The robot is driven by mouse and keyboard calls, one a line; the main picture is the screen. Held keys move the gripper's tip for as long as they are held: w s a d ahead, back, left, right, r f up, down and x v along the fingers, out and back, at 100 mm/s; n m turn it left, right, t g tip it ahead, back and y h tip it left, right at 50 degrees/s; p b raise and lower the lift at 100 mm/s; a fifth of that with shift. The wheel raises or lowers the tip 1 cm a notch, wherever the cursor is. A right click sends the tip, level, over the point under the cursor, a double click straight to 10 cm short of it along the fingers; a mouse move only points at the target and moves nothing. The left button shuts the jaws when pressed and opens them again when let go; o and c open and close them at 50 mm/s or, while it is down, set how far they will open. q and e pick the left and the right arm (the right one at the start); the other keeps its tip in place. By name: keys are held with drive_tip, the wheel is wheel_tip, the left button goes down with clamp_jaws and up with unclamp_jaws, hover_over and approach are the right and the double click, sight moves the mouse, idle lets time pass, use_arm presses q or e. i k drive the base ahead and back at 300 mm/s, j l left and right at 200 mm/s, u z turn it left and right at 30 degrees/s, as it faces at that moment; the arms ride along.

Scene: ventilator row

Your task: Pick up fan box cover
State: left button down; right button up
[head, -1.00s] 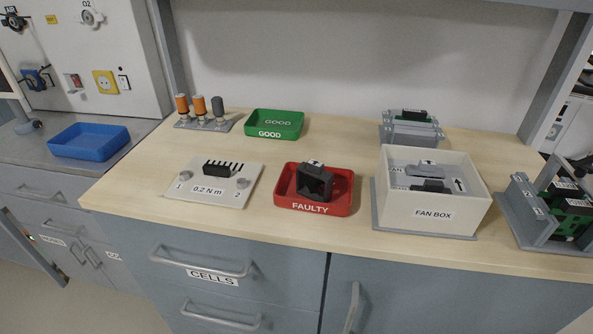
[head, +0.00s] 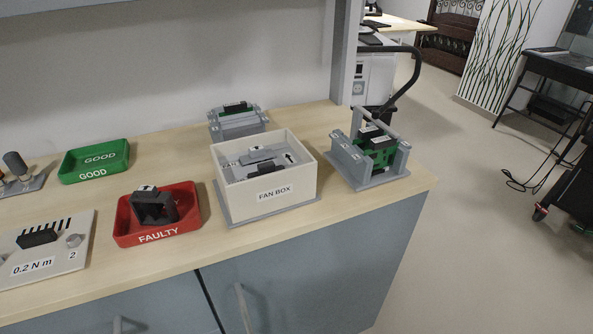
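The fan box (head: 250,203) is a white, open-topped box labelled FAN BOX. It sits on a grey base plate (head: 229,214) on the wooden bench, near the middle of the head view. Inside it show a grey piece (head: 262,155) and a dark piece (head: 265,169); black arrows mark the box. No separate lid lies on top of the box. I cannot tell whether any piece in view is the fan box cover. Neither of my grippers is in view.
Left of the box, a red FAULTY tray (head: 187,206) holds a black fan frame (head: 153,206). A green GOOD tray (head: 93,168) is further left. Grey holders with green boards stand behind (head: 238,124) and right (head: 374,155). The bench ends at right; open floor (head: 480,220) lies beyond.

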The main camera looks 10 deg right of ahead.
sight(41, 251)
drive_tip(key=u, duration=1.45)
